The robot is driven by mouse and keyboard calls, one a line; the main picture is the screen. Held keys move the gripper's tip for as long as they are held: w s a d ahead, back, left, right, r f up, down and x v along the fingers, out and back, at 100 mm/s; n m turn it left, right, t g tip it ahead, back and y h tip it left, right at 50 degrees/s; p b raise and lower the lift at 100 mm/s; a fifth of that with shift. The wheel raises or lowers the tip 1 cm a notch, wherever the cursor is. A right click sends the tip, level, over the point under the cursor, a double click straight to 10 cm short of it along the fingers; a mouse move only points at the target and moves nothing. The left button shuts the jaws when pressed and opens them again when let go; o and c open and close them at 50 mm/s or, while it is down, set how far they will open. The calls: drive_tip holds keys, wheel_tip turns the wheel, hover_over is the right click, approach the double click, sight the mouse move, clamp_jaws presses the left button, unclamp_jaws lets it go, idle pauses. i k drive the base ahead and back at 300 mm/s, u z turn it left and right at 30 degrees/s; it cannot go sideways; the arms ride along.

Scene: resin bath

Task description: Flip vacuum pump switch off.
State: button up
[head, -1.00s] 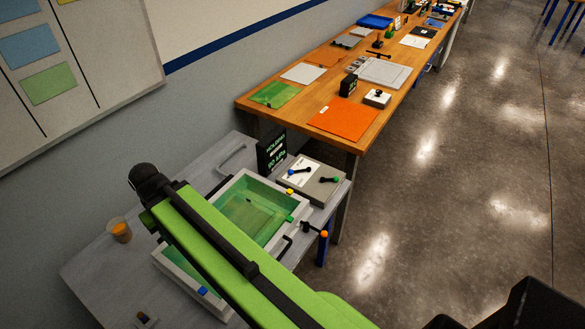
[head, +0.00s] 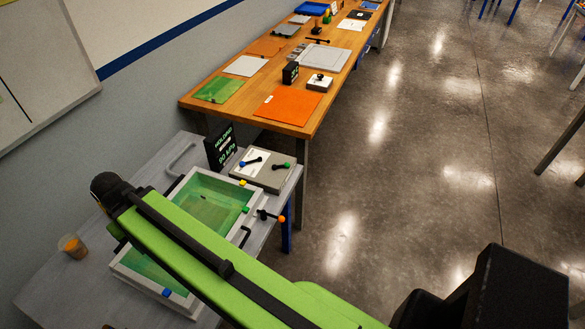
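The switch itself is not labelled in a way I can read. A grey box with a white panel (head: 262,168) carries a lever with a blue end (head: 243,164) and one with a green end (head: 286,166). Beside it a black display (head: 220,148) reads "HOLDING" and "90 kPa". On the wooden bench, a white box with a black knob (head: 319,82) sits by a small black display (head: 290,73). My green arm crosses the lower middle, over the white-framed green bath. My gripper is hidden beyond the arm's black far end.
The white-framed bath (head: 249,189) stands on the grey table (head: 45,294), with an orange-knobbed handle (head: 281,219) at its right side. A cup (head: 73,246) stands at left. The wooden bench (head: 190,98) holds sheets, including an orange one (head: 287,105). The floor (head: 400,180) at right is clear.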

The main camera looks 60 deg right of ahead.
sight(286, 166)
drive_tip(key=z, duration=0.35)
drive_tip(key=k, duration=1.2)
drive_tip(key=z, duration=0.4)
drive_tip(key=i, duration=1.7)
drive_tip(key=u, duration=0.65)
drive_tip(key=k, duration=0.35)
drive_tip(key=u, duration=0.05)
